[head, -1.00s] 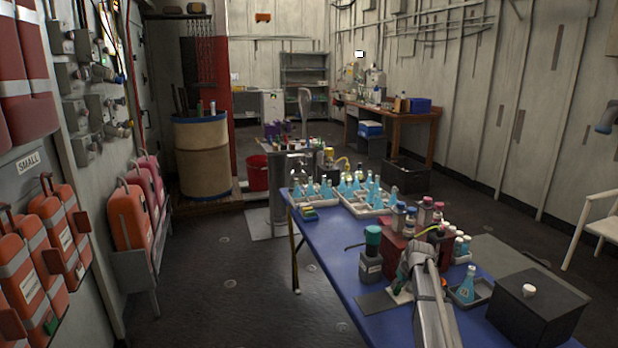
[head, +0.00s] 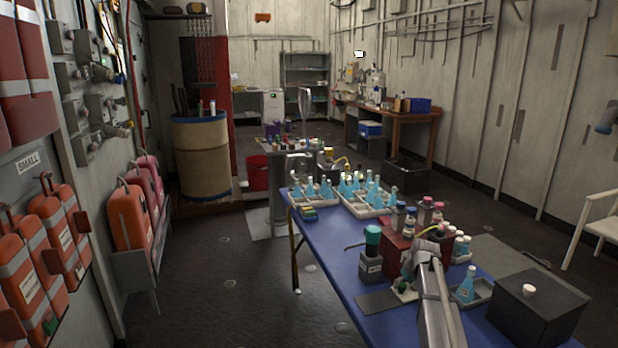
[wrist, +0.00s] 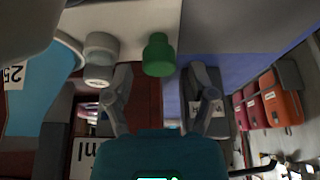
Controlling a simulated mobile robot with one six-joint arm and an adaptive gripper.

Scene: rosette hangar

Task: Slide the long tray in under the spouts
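My gripper (wrist: 160,75) is open, its two grey fingers apart. In the wrist view, a white surface (wrist: 140,20), perhaps part of a tray, carries a green-capped item (wrist: 158,55) showing between the fingertips and a grey-white cap (wrist: 101,48). In the head view, a small white piece with green (head: 404,288) shows beside my arm, which partly hides it. A longer white tray (head: 388,209) with several blue flasks stands farther back on the table. A red unit (head: 392,250) with bottles stands behind my gripper. I cannot make out its spouts clearly.
A grey tray (head: 482,292) with a blue flask and a black box (head: 537,310) stand at right.

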